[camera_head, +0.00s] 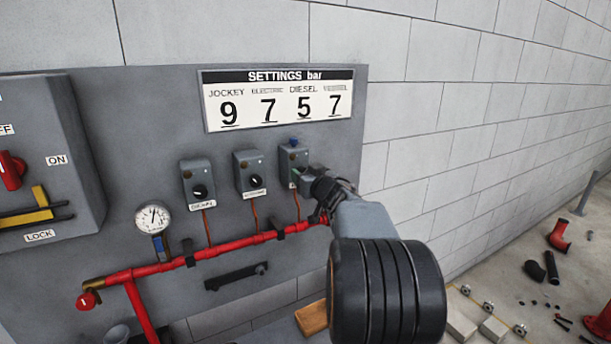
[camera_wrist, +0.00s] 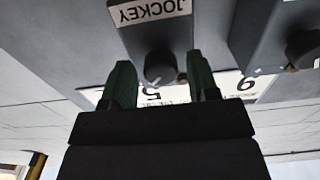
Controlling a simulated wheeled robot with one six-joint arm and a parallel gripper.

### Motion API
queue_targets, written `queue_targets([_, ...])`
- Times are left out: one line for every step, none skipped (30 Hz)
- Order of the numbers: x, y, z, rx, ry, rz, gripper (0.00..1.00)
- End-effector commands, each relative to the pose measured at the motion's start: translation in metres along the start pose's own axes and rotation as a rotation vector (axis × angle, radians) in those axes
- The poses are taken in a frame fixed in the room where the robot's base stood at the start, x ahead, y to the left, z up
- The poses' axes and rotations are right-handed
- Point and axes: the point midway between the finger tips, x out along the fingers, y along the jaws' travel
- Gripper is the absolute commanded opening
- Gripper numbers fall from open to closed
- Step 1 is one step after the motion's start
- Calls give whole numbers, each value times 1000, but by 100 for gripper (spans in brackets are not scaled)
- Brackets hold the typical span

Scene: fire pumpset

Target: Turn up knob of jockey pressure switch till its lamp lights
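The jockey pressure switch (camera_head: 288,158) is the rightmost of three grey boxes on the panel, partly hidden by my gripper (camera_head: 303,180) in the head view. In the wrist view its JOCKEY label (camera_wrist: 148,12) is upside down, with the dark round knob (camera_wrist: 160,70) below it and a pale pointer mark on the knob. The green fingers of my gripper (camera_wrist: 159,60) stand on either side of the knob, with a gap on both sides.
The middle switch box (camera_head: 247,174) and the DIESEL box (camera_head: 197,184) stand to the left. A red pipe (camera_head: 220,250) runs below, with a gauge (camera_head: 153,218) at left. The settings sign (camera_head: 278,98) above reads JOCKEY 9. Loose fittings (camera_head: 535,270) lie on the floor at right.

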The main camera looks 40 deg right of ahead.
Motion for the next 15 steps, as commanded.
queue_targets([0,0,0,0,0,0,50])
queue_targets([0,0,0,0,0,0,47])
queue_targets([0,0,0,0,0,0,43])
queue_targets([0,0,0,0,0,0,40])
queue_targets([0,0,0,0,0,0,37])
queue_targets([0,0,0,0,0,0,33])
queue_targets([0,0,0,0,0,0,30])
queue_targets([0,0,0,0,0,0,28])
queue_targets([0,0,0,0,0,0,24])
queue_targets([0,0,0,0,0,0,21])
queue_targets([0,0,0,0,0,0,18])
queue_targets([0,0,0,0,0,0,14])
queue_targets([0,0,0,0,0,0,12])
queue_targets([0,0,0,0,0,0,12])
queue_targets([0,0,0,3,0,0,12])
